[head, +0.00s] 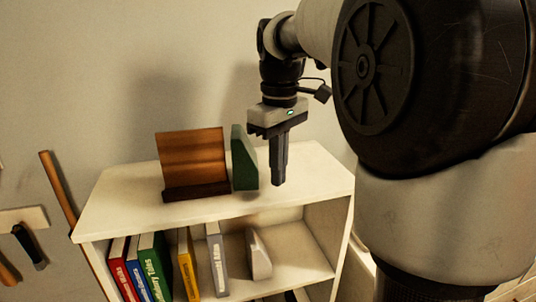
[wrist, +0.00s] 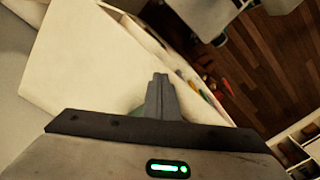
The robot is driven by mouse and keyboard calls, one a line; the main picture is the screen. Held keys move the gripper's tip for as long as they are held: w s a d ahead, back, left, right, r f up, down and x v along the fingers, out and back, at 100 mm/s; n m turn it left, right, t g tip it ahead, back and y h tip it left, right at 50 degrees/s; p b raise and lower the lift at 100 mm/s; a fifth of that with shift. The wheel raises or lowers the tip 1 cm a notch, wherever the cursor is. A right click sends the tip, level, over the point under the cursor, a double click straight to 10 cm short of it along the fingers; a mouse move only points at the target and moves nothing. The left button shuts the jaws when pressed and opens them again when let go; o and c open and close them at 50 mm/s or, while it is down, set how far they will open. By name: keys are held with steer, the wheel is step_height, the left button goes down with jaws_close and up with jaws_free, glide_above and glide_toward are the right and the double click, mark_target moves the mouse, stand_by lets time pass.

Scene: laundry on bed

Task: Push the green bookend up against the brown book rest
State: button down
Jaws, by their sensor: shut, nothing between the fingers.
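The brown book rest (head: 193,160) stands on top of the cream shelf (head: 300,190), left of centre in the head view. The green bookend (head: 243,158) stands upright just to its right. In this view only a narrow strip shows between them, and I cannot tell whether they touch. My gripper (head: 278,184) points down, shut and empty, close to the right of the bookend. I cannot tell whether it touches it. The book rest is not seen there.
Several upright books (head: 150,262) and a white bookend (head: 258,254) stand on the shelf below. The shelf top is clear to the right of my gripper. A wall stands behind. A wooden stick (head: 58,185) leans at the left. The wrist view also shows a dark wooden floor (wrist: 262,75).

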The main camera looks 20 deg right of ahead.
mark_target(256, 165)
step_height(256, 165, down, 2)
steer(key=shift+f, duration=0.15)
steer(key=w+a, duration=0.1)
steer(key=w, duration=0.1)
steer(key=shift+w+a+f, duration=0.1)
steer(key=shift+w+a, duration=0.2)
steer(key=shift+a, duration=0.1)
steer(key=shift+w+a, duration=0.2)
steer(key=shift+w, duration=0.15)
steer(key=shift+w+a+r+p, duration=0.15)
steer(key=shift+r+p, duration=0.05)
steer(key=shift+p, duration=0.25)
steer(key=shift+w+a+p, duration=0.45)
steer(key=shift+w+p, duration=0.3)
steer(key=shift+p, duration=0.05)
steer(key=shift+w+f, duration=0.1)
steer(key=shift+f, duration=0.05)
